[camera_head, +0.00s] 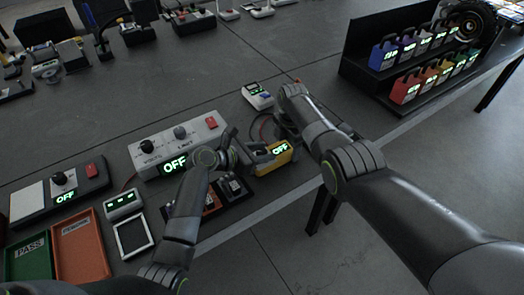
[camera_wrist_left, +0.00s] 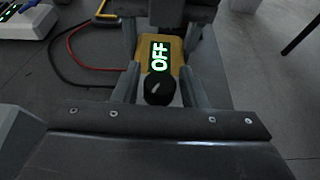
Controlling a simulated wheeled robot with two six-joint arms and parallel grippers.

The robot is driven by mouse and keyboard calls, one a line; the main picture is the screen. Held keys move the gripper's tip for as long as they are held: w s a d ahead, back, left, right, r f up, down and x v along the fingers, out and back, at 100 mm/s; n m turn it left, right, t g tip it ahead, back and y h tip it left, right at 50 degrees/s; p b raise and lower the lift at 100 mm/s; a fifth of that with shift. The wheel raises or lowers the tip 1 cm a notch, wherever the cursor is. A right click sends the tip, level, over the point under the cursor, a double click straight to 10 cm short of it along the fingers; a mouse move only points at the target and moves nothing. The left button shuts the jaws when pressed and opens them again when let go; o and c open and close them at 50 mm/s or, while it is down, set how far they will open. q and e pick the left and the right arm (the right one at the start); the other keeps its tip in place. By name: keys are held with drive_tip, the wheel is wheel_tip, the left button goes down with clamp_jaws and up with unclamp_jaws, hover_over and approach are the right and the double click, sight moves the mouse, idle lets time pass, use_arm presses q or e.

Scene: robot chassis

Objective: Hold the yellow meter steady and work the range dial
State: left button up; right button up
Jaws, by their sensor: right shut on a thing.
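The yellow meter (camera_head: 273,158) lies near the table's front edge, its screen lit with OFF. In the left wrist view the meter (camera_wrist_left: 175,49) shows its screen and a black range dial (camera_wrist_left: 158,91) with a pale pointer mark. My left gripper (camera_head: 256,157) reaches the meter from the left. Its fingers (camera_wrist_left: 158,88) stand open on both sides of the dial, with a gap to it. My right gripper (camera_head: 284,134) is shut on the meter from the far side; its grip is partly hidden in the head view.
A white power supply (camera_head: 180,145) reading OFF stands left of the meter. A small white device (camera_head: 257,96) lies behind it. Red and black leads (camera_wrist_left: 72,50) run beside the meter. A black rack (camera_head: 372,70) of coloured padlock-like blocks stands at right. Trays (camera_head: 82,248) lie front left.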

use_arm(q)
drive_tip(key=c, duration=0.7)
drive_tip(key=shift+m+g, duration=0.3)
drive_tip(key=shift+g, duration=0.1)
drive_tip(key=m+g+h, duration=0.2)
drive_tip(key=m+g, duration=0.2)
drive_tip(key=shift+w+g, duration=0.1)
drive_tip(key=shift+g, duration=0.3)
drive_tip(key=shift+m+g, duration=2)
drive_tip(key=shift+f+m+g, duration=0.1)
drive_tip(key=shift+m+g, duration=0.4)
drive_tip(key=shift+g, duration=0.1)
drive_tip(key=shift+m+g, duration=0.5)
drive_tip(key=shift+g, duration=0.1)
